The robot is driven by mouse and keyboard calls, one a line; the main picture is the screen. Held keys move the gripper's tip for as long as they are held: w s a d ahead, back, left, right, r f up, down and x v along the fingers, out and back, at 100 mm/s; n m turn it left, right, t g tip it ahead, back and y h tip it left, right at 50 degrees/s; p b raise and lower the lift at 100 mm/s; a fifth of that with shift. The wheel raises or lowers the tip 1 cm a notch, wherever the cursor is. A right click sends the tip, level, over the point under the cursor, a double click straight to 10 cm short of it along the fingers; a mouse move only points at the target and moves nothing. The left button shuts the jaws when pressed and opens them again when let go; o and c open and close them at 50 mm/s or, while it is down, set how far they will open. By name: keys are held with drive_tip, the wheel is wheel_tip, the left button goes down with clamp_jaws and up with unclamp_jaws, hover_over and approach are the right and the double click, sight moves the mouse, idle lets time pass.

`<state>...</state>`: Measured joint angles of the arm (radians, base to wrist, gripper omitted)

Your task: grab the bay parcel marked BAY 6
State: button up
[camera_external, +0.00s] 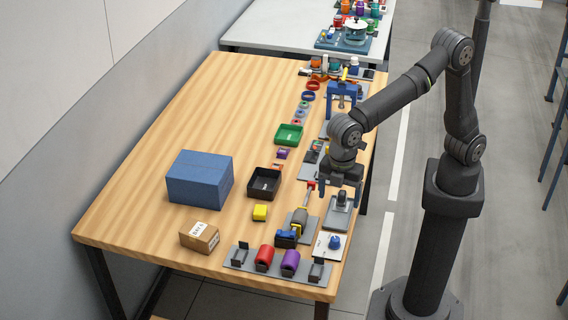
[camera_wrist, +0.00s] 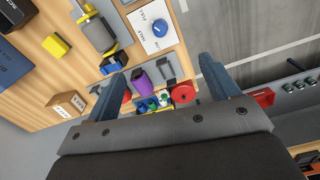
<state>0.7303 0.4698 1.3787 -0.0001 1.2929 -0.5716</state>
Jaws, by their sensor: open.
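The bay parcel (camera_external: 199,237) is a small brown cardboard box with a white label on top. The label seems to read BAY; its number is too small to be sure of. It stands on the wooden table near the front left and also shows at the left of the wrist view (camera_wrist: 67,104). My gripper (camera_external: 341,192) is open and points down above the table's right side, right of the parcel and well apart from it. In the wrist view my two fingers (camera_wrist: 165,75) are spread wide with nothing held between them.
A large blue box (camera_external: 199,178) stands behind the parcel. A yellow block (camera_external: 260,212) and a black tray (camera_external: 264,183) are to its right. A rack (camera_external: 277,263) with red and purple cylinders lines the front edge. Bare wood surrounds the parcel's left side.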

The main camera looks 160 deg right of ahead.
sight(204, 237)
drive_tip(key=shift+o, duration=0.4)
